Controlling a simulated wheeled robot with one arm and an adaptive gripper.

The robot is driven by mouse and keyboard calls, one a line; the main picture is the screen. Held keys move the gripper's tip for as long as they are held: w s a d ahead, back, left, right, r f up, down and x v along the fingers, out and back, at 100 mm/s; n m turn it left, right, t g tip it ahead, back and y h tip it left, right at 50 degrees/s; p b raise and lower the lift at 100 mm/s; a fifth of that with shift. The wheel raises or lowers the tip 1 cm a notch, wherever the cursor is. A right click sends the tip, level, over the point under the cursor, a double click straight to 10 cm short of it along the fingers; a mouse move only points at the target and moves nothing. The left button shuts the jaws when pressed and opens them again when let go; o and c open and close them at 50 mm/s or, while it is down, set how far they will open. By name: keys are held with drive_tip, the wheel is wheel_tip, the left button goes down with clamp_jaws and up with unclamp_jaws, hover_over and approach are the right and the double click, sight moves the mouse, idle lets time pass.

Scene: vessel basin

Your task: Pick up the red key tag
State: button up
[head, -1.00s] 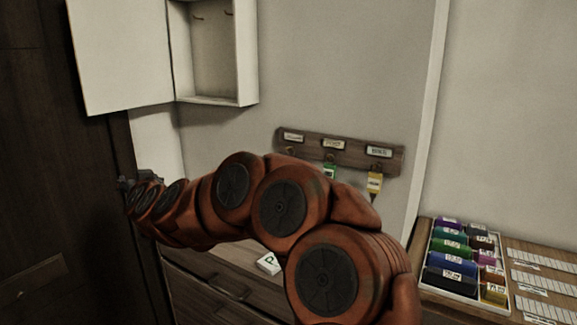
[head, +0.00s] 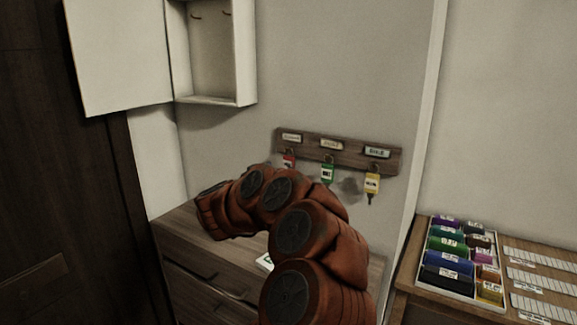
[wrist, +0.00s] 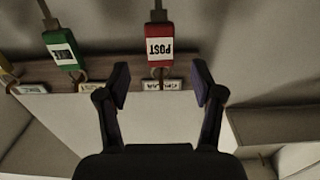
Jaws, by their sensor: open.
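The red key tag (head: 289,161) hangs from the left hook of the wooden key rack (head: 361,158), its lower part hidden behind my arm in the head view. In the wrist view the red key tag (wrist: 159,45) appears upside down, with a white label reading POST. My gripper (wrist: 160,84) is open and empty, its two fingers spread to either side below the tag in that picture. The tag is ahead of the fingertips and roughly centred between them; I cannot tell the exact distance. The gripper itself is hidden behind my arm in the head view.
A green tag (head: 327,173) and a yellow tag (head: 372,183) hang on the other hooks. An open white cabinet (head: 247,55) is on the wall at upper left. A drawer unit (head: 185,235) stands below. A tray of coloured items (head: 463,292) sits at right.

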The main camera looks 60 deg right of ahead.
sight(287, 157)
drive_tip(key=shift+w+d+r+p, duration=0.1)
drive_tip(key=shift+d+p, duration=0.45)
drive_tip(key=shift+d, duration=0.9)
drive_tip(key=shift+d+r+p, duration=0.1)
drive_tip(key=shift+d+p, duration=0.4)
drive_tip(key=shift+d, duration=0.9)
drive_tip(key=shift+c, duration=0.3)
drive_tip(key=c, duration=1.1)
drive_tip(key=shift+a+r+b, duration=0.1)
drive_tip(key=shift+r+b, duration=0.3)
drive_tip(key=shift+r, duration=0.35)
drive_tip(key=shift+s+a+b, duration=0.2)
drive_tip(key=shift+a+b, duration=0.65)
drive_tip(key=shift+a, duration=3.65)
drive_tip(key=shift+s+a+b, duration=0.2)
drive_tip(key=shift+a+b, duration=0.6)
drive_tip(key=shift+a, duration=3.65)
